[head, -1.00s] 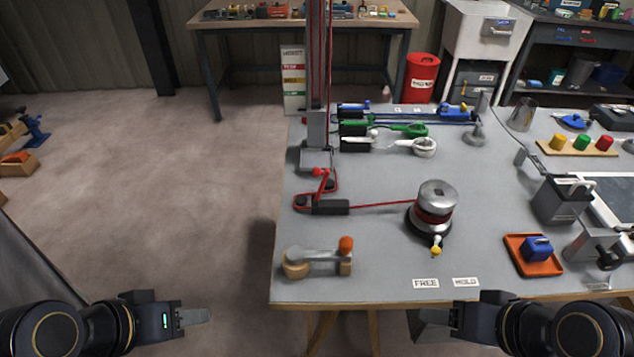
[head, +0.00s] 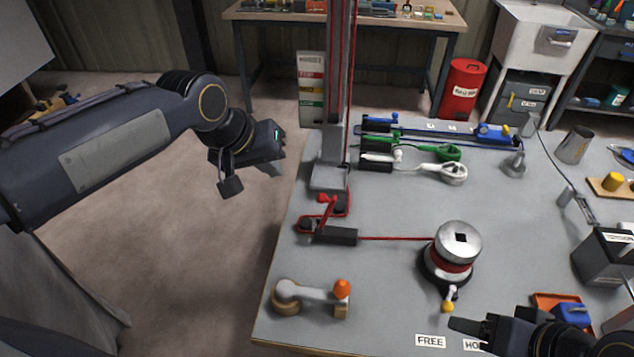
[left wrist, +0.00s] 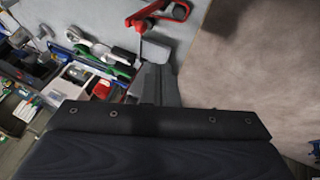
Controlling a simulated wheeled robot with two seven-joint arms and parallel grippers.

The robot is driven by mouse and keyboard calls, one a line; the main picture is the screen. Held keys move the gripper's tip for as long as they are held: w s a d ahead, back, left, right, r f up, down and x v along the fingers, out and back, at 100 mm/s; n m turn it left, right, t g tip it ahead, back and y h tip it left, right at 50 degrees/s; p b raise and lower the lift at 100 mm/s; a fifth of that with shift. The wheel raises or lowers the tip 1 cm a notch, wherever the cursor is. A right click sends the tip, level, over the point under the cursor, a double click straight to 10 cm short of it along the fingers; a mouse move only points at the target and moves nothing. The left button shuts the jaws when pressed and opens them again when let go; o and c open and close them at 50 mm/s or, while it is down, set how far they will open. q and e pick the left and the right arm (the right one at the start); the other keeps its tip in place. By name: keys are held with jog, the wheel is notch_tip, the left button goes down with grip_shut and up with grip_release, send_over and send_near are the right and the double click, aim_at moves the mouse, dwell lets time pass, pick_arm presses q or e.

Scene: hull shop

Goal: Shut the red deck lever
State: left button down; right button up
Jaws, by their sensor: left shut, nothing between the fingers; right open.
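The red deck lever (head: 327,210) stands raised beside its black body (head: 336,236), near the table's left edge. A red line runs from that body to the winch drum (head: 457,243). My left gripper (head: 272,168) is shut and empty, in the air left of the table, up and left of the lever, and not touching it. My right gripper (head: 462,326) is open, low at the table's front edge, by the label cards.
A mast (head: 335,110) rises behind the lever. Blue, green (head: 440,151) and white line fittings lie behind. A wooden-based handle with an orange knob (head: 342,289) sits in front. FREE (head: 430,341) and HOLD cards lie at the front edge. Floor to the left is clear.

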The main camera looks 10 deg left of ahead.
pick_arm(q)
jog(key=d+x, duration=0.2)
jog(key=x, duration=1)
jog(key=shift+s+d+r, duration=0.2)
jog(key=shift+d, duration=0.1)
jog(key=shift+d+r, duration=0.1)
jog(key=shift+d+p, duration=0.35)
jog(key=shift+p, duration=0.1)
jog(key=shift+d+y, duration=0.25)
jog(key=shift+y, duration=0.15)
